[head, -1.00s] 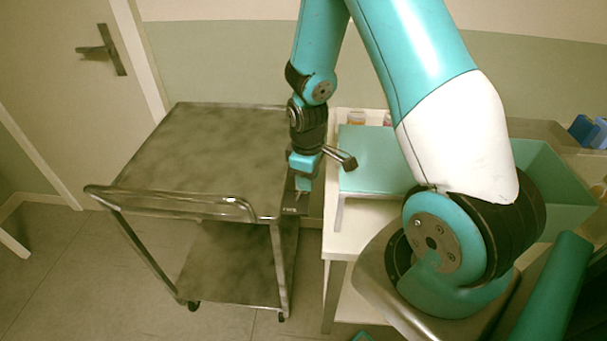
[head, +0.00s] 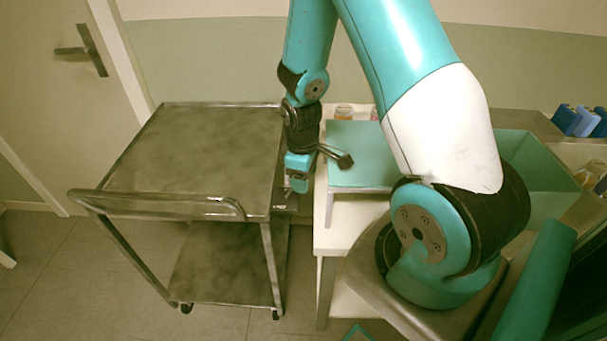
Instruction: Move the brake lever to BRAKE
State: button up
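The metal trolley (head: 200,165) stands left of centre, its bent push handle (head: 150,207) facing me. A small dark plate with a pale label (head: 285,208) is at its right front side. I cannot make out the brake lever clearly there; my gripper covers that spot. My gripper (head: 299,186) points down at the trolley's right edge, just above and behind the plate. Its fingertips are small and partly merged with the plate, so I cannot tell whether they are open, shut, or touching the lever. A dark short bar with a black end (head: 338,156) sticks out right of my wrist.
A white table (head: 325,235) with a green-topped stand (head: 358,155) is close on the right of my gripper. A green bin (head: 550,175) and blue bottles (head: 578,121) are farther right. A door (head: 60,100) is at the left. Open floor lies before the trolley.

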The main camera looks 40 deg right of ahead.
jog(key=shift+w+a+r, duration=0.1)
jog(key=shift+r, duration=0.4)
notch_tip(320, 180, up, 16)
jog(key=shift+a+r, duration=0.15)
jog(key=shift+r, duration=0.1)
dwell(0.3)
